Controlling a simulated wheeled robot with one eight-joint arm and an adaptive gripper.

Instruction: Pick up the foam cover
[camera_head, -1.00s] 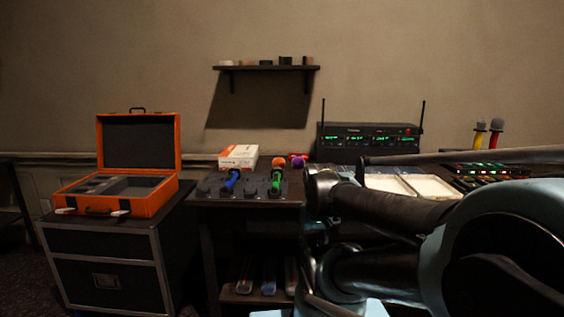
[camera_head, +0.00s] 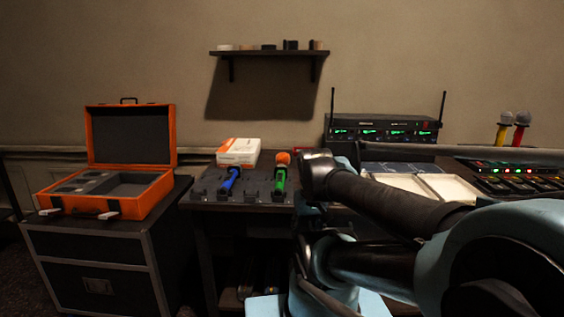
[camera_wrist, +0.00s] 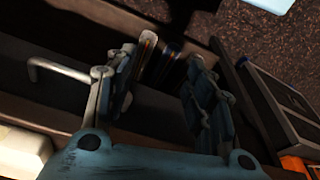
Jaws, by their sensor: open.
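An orange foam cover (camera_head: 283,157) sits on top of the green microphone (camera_head: 279,180), which stands tilted in a dark rack on the desk. A blue microphone (camera_head: 230,180) without a visible foam cover rests to its left. My arm hides the desk just right of the green microphone in the head view. My gripper (camera_wrist: 163,95) shows in the wrist view with its fingers apart and nothing between them. No foam cover shows in the wrist view.
A white and orange box (camera_head: 239,152) stands behind the rack. An open orange case (camera_head: 131,155) is on a dark cabinet at left. A receiver (camera_head: 383,130), a pale tray (camera_head: 450,189) and a mixer (camera_head: 512,184) stand at right. Several long items (camera_wrist: 150,55) lie beyond my fingers.

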